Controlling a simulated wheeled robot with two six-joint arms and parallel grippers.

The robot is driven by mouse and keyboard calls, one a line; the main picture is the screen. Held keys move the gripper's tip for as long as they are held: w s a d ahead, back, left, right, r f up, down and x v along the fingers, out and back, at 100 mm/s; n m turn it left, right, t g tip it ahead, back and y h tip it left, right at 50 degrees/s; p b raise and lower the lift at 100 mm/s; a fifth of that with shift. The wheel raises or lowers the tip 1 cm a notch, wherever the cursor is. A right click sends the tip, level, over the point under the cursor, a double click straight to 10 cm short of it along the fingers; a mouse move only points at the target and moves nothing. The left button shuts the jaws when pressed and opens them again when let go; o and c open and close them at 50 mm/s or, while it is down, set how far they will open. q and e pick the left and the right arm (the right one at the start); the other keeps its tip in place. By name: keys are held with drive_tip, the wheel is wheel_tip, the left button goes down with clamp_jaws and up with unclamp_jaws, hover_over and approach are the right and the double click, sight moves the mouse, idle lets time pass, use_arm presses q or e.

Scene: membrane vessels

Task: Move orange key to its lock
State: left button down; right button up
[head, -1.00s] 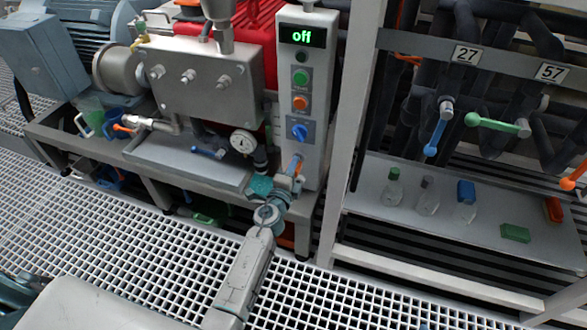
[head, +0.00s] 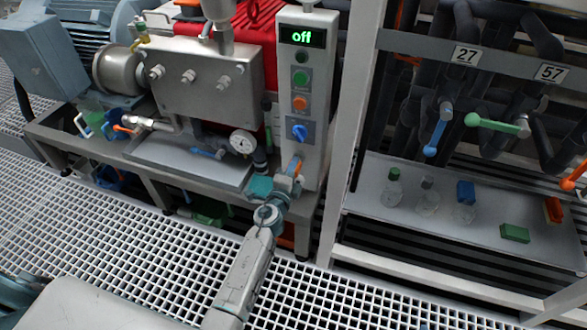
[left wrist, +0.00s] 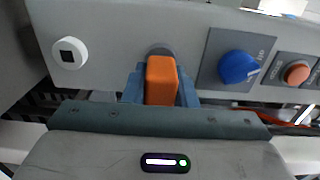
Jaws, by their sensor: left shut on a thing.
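The orange key (left wrist: 161,82) is held between the blue-grey fingers of my left gripper (left wrist: 162,90) in the left wrist view. In the head view the orange key (head: 295,166) shows at the lower front of the grey control panel (head: 309,150), with my left gripper (head: 285,182) shut on it. Behind the key a round grey lock (left wrist: 160,50) shows partly on the panel face. The key lines up with it, but I cannot tell how far it is inserted. My right gripper is not in view.
Above the key are a blue rotary switch (head: 299,131), an orange button (head: 299,103) and a green button (head: 300,78); the display (head: 302,37) reads "off". A white round fitting (left wrist: 70,52) is beside the lock. A shelf (head: 355,205) with bottles stands at right.

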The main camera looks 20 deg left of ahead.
use_arm(q)
drive_tip(key=shift+w, duration=0.6)
idle(0.7)
drive_tip(key=c, duration=1.1)
unclamp_jaws()
drive_tip(key=s, duration=1)
drive_tip(key=shift+s+a, duration=0.15)
drive_tip(key=shift+s, duration=0.25)
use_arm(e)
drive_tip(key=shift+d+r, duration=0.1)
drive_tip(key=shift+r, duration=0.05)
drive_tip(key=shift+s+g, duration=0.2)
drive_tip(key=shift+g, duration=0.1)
